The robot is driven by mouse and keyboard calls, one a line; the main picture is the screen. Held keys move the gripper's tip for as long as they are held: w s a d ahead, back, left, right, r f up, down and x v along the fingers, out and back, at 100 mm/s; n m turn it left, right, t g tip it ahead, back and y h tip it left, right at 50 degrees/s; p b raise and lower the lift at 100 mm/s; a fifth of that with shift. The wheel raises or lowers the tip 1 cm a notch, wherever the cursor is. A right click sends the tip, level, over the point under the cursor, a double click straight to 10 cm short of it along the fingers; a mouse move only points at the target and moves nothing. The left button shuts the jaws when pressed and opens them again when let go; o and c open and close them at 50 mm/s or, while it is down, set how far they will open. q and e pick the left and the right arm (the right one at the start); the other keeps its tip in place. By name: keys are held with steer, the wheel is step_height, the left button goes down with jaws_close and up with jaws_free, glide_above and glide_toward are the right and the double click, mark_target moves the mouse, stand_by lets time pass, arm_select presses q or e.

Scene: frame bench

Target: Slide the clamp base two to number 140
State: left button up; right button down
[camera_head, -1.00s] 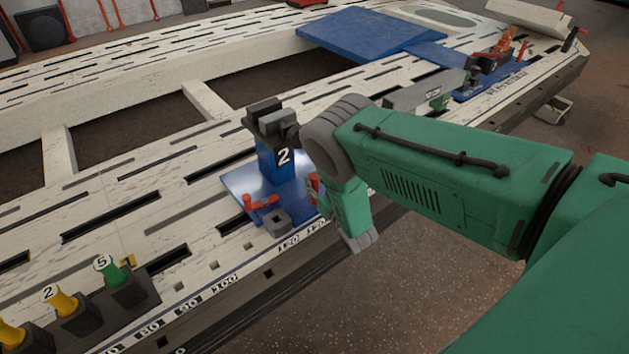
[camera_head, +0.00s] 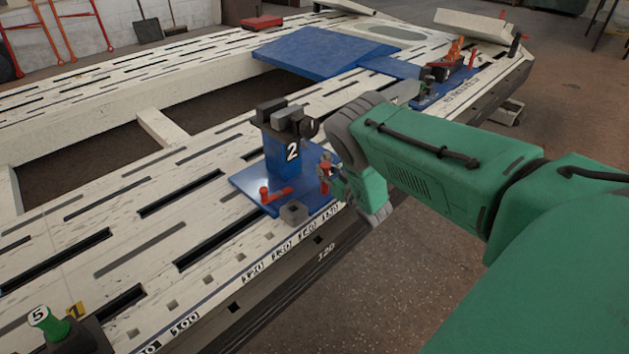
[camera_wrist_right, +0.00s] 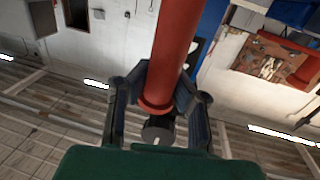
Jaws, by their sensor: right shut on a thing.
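Clamp base two (camera_head: 281,162) is a blue plate and post marked "2", with a dark clamp head on top. It sits upright on the white slotted frame bench (camera_head: 130,240), near its front edge. My right gripper (camera_head: 328,176) is at the base's right side, partly hidden by my green arm. In the wrist view my right gripper (camera_wrist_right: 160,105) is shut around a red handle (camera_wrist_right: 178,50). The number scale (camera_head: 296,240) runs along the bench edge. Several labels, small and hard to read, show in front of the base. My left gripper is not in view.
Another blue clamp base (camera_head: 440,84) with red and orange parts stands farther along the bench. A large blue plate (camera_head: 320,52) lies behind. A green peg marked "5" (camera_head: 48,322) is at lower left. The bench strip left of base two is clear.

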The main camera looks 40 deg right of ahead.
steer(key=shift+s+a+f, duration=0.1)
steer(key=shift+s+f, duration=0.1)
steer(key=shift+s+d, duration=0.1)
steer(key=shift+d, duration=0.3)
steer(key=c, duration=1.7)
jaws_free()
steer(key=shift+d+f, duration=0.1)
steer(key=shift+c, duration=0.2)
steer(key=o, duration=0.4)
steer(key=shift+s, duration=0.1)
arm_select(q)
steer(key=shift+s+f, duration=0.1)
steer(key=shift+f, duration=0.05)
arm_select(e)
steer(key=shift+r, duration=0.2)
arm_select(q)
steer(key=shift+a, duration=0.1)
